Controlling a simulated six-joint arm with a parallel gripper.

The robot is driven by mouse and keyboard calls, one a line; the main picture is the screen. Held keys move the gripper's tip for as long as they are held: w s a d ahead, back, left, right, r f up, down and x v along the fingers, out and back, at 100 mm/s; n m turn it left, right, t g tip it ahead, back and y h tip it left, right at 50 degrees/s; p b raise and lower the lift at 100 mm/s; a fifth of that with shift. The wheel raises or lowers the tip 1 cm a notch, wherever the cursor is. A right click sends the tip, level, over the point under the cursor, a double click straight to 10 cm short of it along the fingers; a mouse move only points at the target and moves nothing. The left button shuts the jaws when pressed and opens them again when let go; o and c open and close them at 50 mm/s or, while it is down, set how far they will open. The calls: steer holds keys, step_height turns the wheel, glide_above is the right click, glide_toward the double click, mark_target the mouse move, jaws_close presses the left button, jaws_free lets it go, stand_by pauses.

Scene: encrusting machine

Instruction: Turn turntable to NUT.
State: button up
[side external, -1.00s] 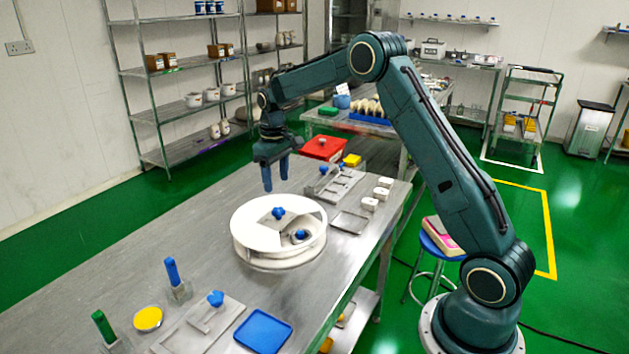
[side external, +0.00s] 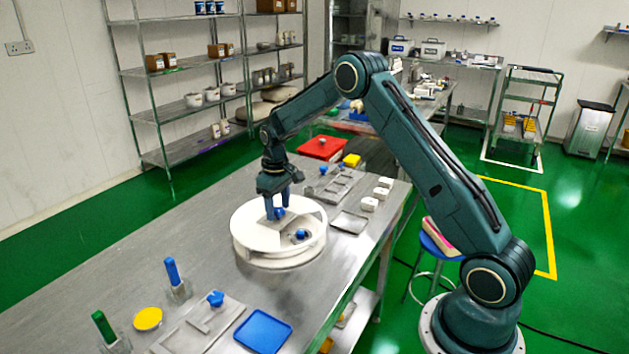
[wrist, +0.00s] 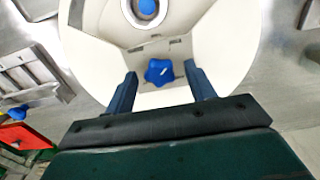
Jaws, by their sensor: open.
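The white round turntable (side external: 262,240) sits on the steel table, with an open section on its right side in the side view. A blue star-shaped knob (wrist: 159,72) stands at its centre; it also shows in the side view (side external: 279,213). My gripper (side external: 277,212) is open, pointing down at the knob. In the wrist view my gripper's fingers (wrist: 162,80) stand on either side of the knob, with gaps to it. A round cup with a blue middle (wrist: 146,8) shows in the turntable's opening. I cannot read any NUT label.
Steel plates with blue knobs (side external: 342,183), a small tray (side external: 349,222) and white blocks (side external: 369,204) lie behind and right of the turntable. A blue tray (side external: 263,331), a yellow disc (side external: 148,318) and upright blue (side external: 172,272) and green handles (side external: 104,328) stand in front.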

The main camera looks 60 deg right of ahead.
jaws_close()
